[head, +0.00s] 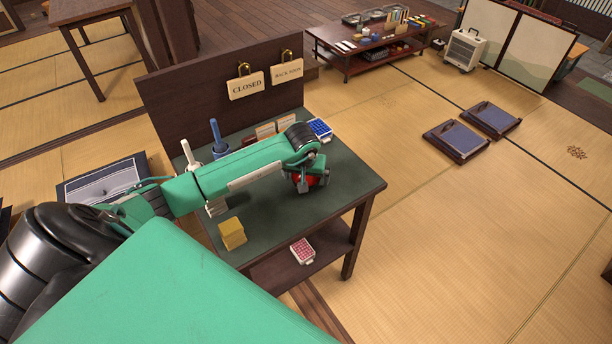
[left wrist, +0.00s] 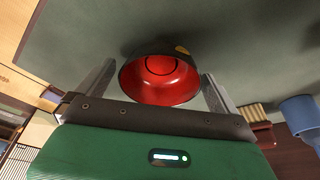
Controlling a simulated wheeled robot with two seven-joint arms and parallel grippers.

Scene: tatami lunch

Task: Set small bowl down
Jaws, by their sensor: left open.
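The small bowl, red inside and dark outside, lies between the two fingers of my left gripper (left wrist: 158,88) in the left wrist view, its red inside (left wrist: 160,75) facing the camera. The fingers stand apart, with a narrow gap on each side of the bowl. In the head view my left gripper (head: 308,188) is low over the right part of the green-topped stand (head: 275,215), and the bowl (head: 313,180) shows as a red patch, partly hidden by it. The bowl seems to be at the tabletop; its contact is hidden. My right gripper is not in view.
A back panel (head: 215,98) with hanging signs rises behind. A red-and-white box (head: 302,251) is on the lower shelf. The tabletop's front right is clear.

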